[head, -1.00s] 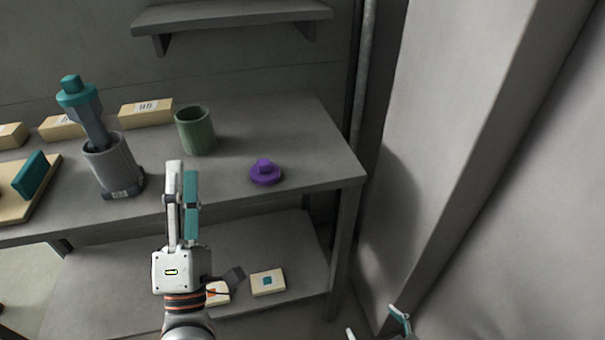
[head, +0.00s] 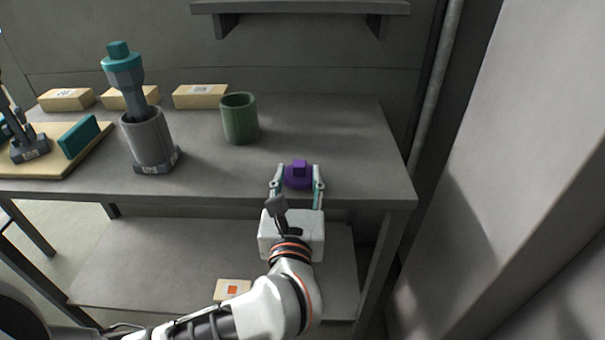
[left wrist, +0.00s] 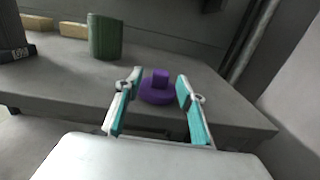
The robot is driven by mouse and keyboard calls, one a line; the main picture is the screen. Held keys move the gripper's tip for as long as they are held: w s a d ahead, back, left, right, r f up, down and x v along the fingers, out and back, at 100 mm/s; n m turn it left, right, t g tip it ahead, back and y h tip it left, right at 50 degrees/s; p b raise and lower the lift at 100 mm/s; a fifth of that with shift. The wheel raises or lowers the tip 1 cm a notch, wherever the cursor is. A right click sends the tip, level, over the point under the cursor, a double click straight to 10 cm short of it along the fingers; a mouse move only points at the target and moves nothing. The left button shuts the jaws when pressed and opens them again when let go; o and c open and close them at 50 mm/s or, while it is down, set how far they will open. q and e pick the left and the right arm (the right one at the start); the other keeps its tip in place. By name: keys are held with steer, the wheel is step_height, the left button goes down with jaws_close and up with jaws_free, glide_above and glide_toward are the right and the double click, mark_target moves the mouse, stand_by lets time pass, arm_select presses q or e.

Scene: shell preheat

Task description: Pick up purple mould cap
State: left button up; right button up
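The purple mould cap (head: 299,179), a round disc with a small block knob on top, sits on the grey table (head: 360,160) near its front edge. My left gripper (head: 298,172) is open, with one finger on each side of the cap. In the left wrist view the cap (left wrist: 157,92) lies between the open fingertips (left wrist: 160,80), with a gap showing on the right side. Whether a finger touches it I cannot tell. My right gripper is not in view.
A green cup (head: 240,118) stands behind and left of the cap. A grey holder (head: 148,140) with a teal-topped tool (head: 122,68) is further left. Cream boxes (head: 201,96) line the back. A wall shelf (head: 300,8) hangs above; the table's right end is clear.

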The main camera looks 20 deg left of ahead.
mark_target(299, 169)
arm_select(q)
steer(key=x, duration=0.5)
jaws_close()
steer(key=shift+r, duration=0.1)
